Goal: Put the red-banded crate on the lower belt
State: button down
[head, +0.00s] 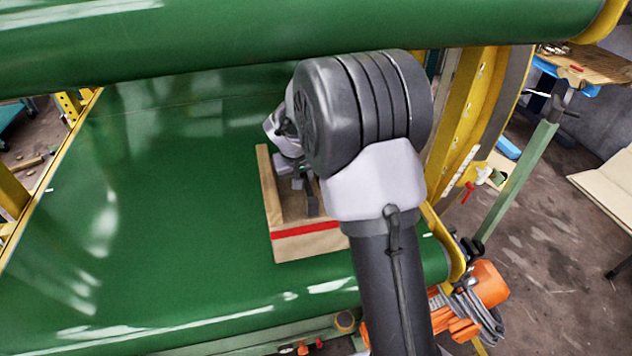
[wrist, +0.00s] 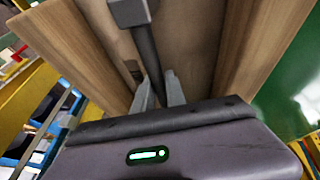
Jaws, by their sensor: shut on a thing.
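The red-banded crate (head: 310,245) is a small open wooden box with a red stripe on its near side. In the head view it is over the right part of the green lower belt (head: 170,220), at or just above its surface; I cannot tell whether it touches. My gripper (head: 306,190) reaches down into the crate. The wrist view shows my gripper (wrist: 160,92) shut on a dark grey handle bar (wrist: 147,52) between the crate's wooden walls (wrist: 248,45). My arm hides the crate's right part in the head view.
The green upper belt (head: 250,38) crosses close above my wrist. A yellow frame (head: 462,120) stands at the right, and an orange motor (head: 487,285) is at the lower right. The lower belt is clear left of the crate.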

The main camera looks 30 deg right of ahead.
jog(key=shift+w+a, duration=0.15)
jog(key=shift+w, duration=0.2)
jog(key=shift+w+f, duration=0.1)
jog(key=shift+f, duration=0.15)
jog(key=shift+f+b, duration=0.75)
jog(key=shift+f, duration=0.8)
jog(key=c, duration=1.4)
grip_release()
jog(key=shift+o, duration=0.2)
jog(key=p+v, duration=0.2)
jog(key=v, duration=0.5)
jog(key=shift+s+a+r, duration=0.1)
jog(key=shift+s+r, duration=0.1)
jog(key=shift+r, duration=0.05)
